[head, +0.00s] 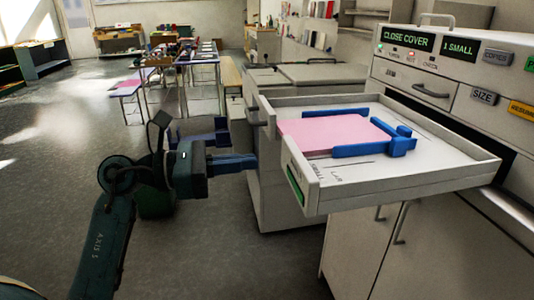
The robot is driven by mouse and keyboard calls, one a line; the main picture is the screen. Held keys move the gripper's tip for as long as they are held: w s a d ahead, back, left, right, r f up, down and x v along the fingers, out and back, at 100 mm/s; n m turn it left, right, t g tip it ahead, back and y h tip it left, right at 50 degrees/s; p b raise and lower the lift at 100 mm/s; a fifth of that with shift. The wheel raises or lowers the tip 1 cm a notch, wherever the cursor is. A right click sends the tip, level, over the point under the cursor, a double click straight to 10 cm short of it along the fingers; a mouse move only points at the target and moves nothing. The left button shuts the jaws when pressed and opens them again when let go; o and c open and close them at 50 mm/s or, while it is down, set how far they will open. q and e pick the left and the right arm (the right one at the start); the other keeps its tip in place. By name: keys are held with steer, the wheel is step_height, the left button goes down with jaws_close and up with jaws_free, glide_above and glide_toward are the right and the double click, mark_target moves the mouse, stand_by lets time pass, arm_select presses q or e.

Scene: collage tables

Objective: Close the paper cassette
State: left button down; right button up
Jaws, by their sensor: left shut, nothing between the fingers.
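The paper cassette (440,176) is a pale drawer pulled out of the copier (446,96) on the right. Pink paper (325,133) lies flat in it between blue guides (362,149). A handle and a green label (295,184) are on its left-hand front wall. My left gripper (254,161) has its blue fingers shut and empty, pointing right at the cassette's front. Its tips are close to the front wall; I cannot tell whether they touch. My right gripper is not in view.
The copier's display (407,39) reads "CLOSE COVER". Cabinet doors with handles (401,222) are below the cassette. A pale cabinet (275,205) stands behind and below it. Tables (190,63) stand farther back. The floor (235,255) at lower middle is clear.

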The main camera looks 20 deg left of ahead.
mark_target(285, 158)
arm_select(q)
steer(key=x, duration=0.4)
steer(key=shift+w+d+p, duration=0.1)
steer(key=shift+d+p, duration=0.05)
steer(key=shift+p, duration=0.2)
steer(key=shift+w+d, duration=0.1)
steer(key=shift+d, duration=0.05)
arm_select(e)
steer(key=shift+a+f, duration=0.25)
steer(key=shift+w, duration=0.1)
